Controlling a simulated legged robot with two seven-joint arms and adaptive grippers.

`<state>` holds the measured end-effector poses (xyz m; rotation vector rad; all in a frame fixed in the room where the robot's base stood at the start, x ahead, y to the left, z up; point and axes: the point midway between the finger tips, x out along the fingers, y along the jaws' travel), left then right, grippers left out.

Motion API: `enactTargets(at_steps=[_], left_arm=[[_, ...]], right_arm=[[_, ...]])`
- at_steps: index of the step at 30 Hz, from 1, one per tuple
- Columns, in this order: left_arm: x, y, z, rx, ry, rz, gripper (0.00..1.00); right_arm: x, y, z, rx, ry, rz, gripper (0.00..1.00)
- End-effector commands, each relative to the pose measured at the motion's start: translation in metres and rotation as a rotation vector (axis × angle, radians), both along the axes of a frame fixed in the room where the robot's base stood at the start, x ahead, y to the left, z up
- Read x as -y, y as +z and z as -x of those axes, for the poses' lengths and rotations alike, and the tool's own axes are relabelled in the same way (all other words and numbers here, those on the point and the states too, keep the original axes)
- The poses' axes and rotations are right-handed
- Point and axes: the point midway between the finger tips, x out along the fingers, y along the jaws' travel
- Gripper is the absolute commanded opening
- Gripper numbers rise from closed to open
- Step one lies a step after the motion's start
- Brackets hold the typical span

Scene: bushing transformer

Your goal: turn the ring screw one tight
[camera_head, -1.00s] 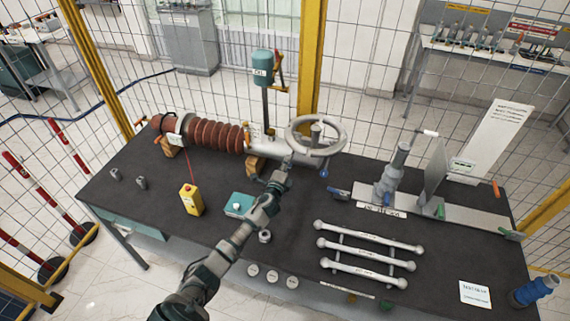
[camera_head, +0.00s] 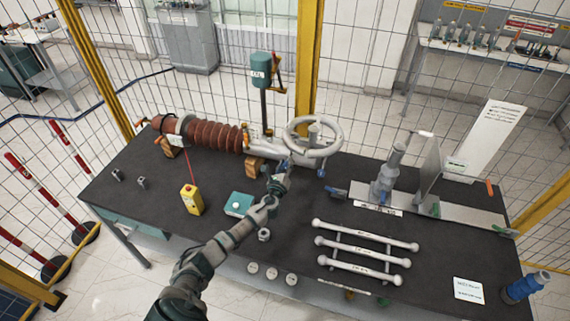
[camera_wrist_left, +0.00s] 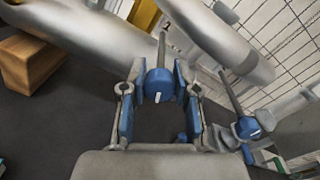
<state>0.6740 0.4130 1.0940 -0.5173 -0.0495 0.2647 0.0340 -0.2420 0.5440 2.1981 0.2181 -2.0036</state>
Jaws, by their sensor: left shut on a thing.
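A blue-headed ring screw (camera_wrist_left: 160,82) with a thin grey shaft sits between the two blue-padded fingers of my left gripper (camera_wrist_left: 158,98) in the wrist view. The fingers are shut on its head. In the head view my left gripper (camera_head: 285,168) is at the near side of the grey bushing end, below the large grey ring (camera_head: 330,150). A second blue screw (camera_wrist_left: 245,128) shows to the right in the wrist view, apart from the fingers; it also shows in the head view (camera_head: 321,173). My right gripper is not in view.
The brown ribbed bushing (camera_head: 215,135) lies on wooden blocks (camera_head: 255,165) on the dark table (camera_head: 110,200). A yellow box (camera_head: 192,199), a teal box (camera_head: 238,204) and a rack of white rods (camera_head: 365,242) stand nearby. A grey fixture (camera_head: 388,178) is at right.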

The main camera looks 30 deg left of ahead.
Motion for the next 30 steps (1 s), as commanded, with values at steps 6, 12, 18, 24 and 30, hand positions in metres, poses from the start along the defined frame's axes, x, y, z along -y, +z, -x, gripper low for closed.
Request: enactTargets(at_steps=[6,12,18,24,30], left_arm=[[0.0031,-0.0094,0.002,-0.058,-0.007,-0.182,0.0],[0.0022,-0.0107,0.0024,-0.093,-0.008,-0.319,0.0],[0.0018,-0.011,0.0024,-0.115,-0.007,-0.409,0.0],[0.0016,-0.0111,0.0024,-0.126,-0.008,-0.455,0.0],[0.0008,-0.0108,0.0024,-0.128,-0.007,-0.468,0.0]], right_arm=[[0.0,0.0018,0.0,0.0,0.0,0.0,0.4],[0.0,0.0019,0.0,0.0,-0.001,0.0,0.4],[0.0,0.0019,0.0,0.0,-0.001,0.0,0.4],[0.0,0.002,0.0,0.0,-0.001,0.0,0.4],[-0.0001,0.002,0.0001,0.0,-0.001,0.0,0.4]])
